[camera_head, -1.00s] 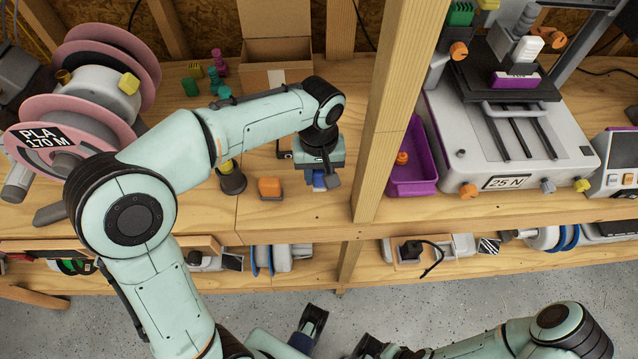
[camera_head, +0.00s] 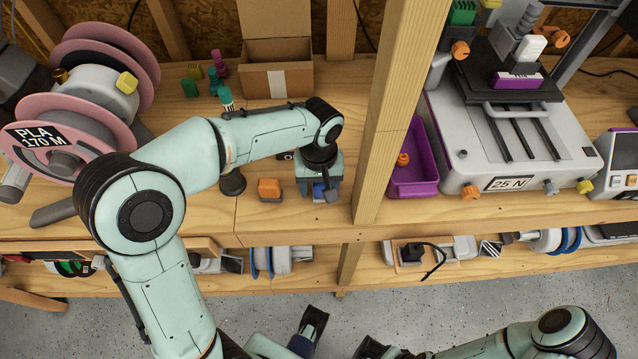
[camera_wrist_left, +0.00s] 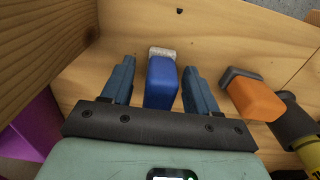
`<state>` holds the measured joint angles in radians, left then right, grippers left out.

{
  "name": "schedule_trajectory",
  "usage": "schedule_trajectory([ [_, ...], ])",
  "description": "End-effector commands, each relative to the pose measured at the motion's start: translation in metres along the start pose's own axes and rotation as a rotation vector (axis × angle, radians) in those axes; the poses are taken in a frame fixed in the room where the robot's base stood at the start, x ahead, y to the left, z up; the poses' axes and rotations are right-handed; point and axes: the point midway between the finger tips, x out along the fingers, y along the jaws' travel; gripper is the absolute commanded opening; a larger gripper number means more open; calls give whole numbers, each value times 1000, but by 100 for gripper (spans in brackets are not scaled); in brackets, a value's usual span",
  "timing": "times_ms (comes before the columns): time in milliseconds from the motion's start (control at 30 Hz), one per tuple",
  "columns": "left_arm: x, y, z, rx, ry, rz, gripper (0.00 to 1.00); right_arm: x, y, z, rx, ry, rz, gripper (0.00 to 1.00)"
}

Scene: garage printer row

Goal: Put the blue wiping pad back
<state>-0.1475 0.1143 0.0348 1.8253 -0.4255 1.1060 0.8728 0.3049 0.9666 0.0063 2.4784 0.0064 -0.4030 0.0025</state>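The blue wiping pad (camera_wrist_left: 162,82), a blue block with a pale grey end, lies on the wooden bench top. My left gripper (camera_head: 319,193) is low over the bench, and its two dark blue fingers (camera_wrist_left: 160,85) stand open, one on each side of the pad. In the left wrist view a gap shows between the pad and each finger. In the head view the pad (camera_head: 319,192) is mostly hidden under the gripper. My right arm lies low at the bottom right of the head view; the state of its gripper does not show clearly.
An orange block with a grey end (camera_head: 270,188) sits left of the gripper; it also shows in the left wrist view (camera_wrist_left: 255,98). A wooden post (camera_head: 386,130) and a purple bin (camera_head: 415,180) are to the right. An open cardboard box (camera_head: 277,80) stands behind.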

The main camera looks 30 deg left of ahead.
Motion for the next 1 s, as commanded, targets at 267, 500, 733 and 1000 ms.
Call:
schedule_trajectory([
  [267,-14,0,0,0,2,2,59,-4,-1,2,0,-6,1,0],
  [500,-65,1,-1,0,5,4,59,-11,-2,6,1,-18,3,0],
  [733,-108,1,0,0,2,3,59,-17,-3,9,3,-28,6,0],
  [1000,-124,0,0,1,0,1,59,-19,-4,10,3,-29,6,0],
])
